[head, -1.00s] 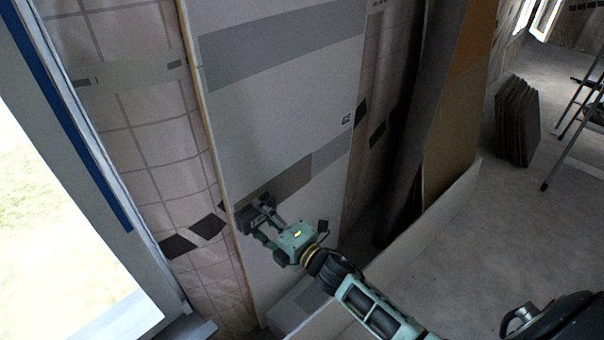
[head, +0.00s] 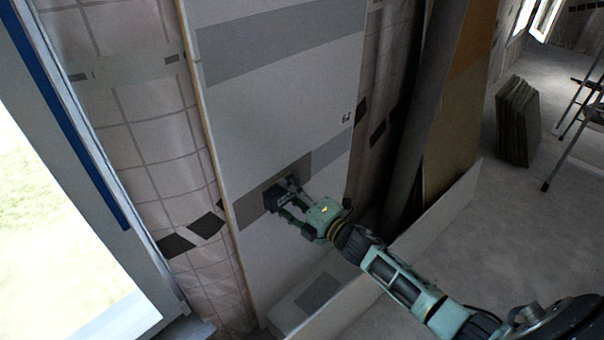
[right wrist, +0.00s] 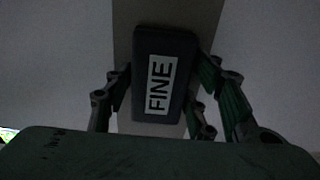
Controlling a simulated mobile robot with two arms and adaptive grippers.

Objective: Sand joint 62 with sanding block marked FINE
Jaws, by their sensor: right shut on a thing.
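The dark sanding block (head: 273,198) is in my right gripper (head: 283,197), against or very close to the pale wall panel (head: 275,120). In the right wrist view the block (right wrist: 178,45) shows a white label reading FINE, with green fingers on both sides of it. Behind it runs a grey joint band (right wrist: 205,14). In the head view this lower band (head: 325,150) is darker on its left part, around the block, and lighter on the right. A small mark (head: 346,118) on the panel above the band is too small to read surely. My left gripper is not in view.
A second grey band (head: 265,45) crosses the panel higher up. A window (head: 60,220) stands at the left. A low pale board (head: 430,225) stands below right. Stacked boards (head: 517,120) and a ladder (head: 575,125) stand farther right, with open floor between.

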